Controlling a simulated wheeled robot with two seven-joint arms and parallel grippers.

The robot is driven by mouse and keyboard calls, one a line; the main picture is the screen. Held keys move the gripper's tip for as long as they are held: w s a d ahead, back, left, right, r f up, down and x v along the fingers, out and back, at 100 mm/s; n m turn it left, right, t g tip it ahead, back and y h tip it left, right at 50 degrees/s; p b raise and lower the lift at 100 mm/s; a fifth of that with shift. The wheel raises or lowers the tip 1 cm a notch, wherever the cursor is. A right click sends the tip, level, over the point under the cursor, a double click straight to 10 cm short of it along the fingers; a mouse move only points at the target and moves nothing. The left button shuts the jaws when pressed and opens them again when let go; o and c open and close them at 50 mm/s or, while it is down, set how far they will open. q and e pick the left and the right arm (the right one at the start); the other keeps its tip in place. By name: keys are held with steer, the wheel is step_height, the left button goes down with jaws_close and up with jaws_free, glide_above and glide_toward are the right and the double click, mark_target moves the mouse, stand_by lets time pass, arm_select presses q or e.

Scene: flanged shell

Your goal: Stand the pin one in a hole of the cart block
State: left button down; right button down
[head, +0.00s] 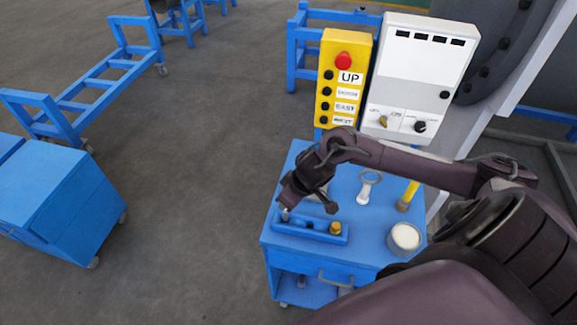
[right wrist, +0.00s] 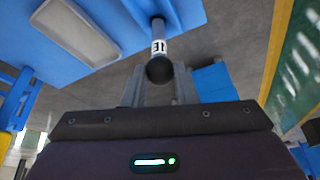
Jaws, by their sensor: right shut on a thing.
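The cart block (head: 312,233) is a long blue bar on top of the blue cart. A dark spot shows near its middle and a yellow-topped piece (head: 335,228) stands at its right end. My right gripper (head: 287,207) is over the block's left end, pointing down. In the right wrist view, my right gripper (right wrist: 160,88) is shut on a pin (right wrist: 158,47) with a grey shaft, a dark marking on a white band and a black ball end. The pin's far end is close to a blue surface; whether it is in a hole I cannot tell. My left gripper is out of view.
On the cart top (head: 290,243) are a ring-ended light tool (head: 367,187), a yellow-handled tool (head: 408,195) and a white-filled cup (head: 405,237). A yellow button box (head: 342,80) and a white control panel (head: 420,75) stand behind. Open floor lies left of the cart.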

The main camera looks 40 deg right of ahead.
steer(key=shift+f+b, duration=0.7)
steer(key=shift+f, duration=0.7)
steer(key=c, duration=1.1)
jaws_free()
steer(key=v, duration=0.7)
steer(key=shift+s+r, duration=0.15)
steer(key=shift+r, duration=0.2)
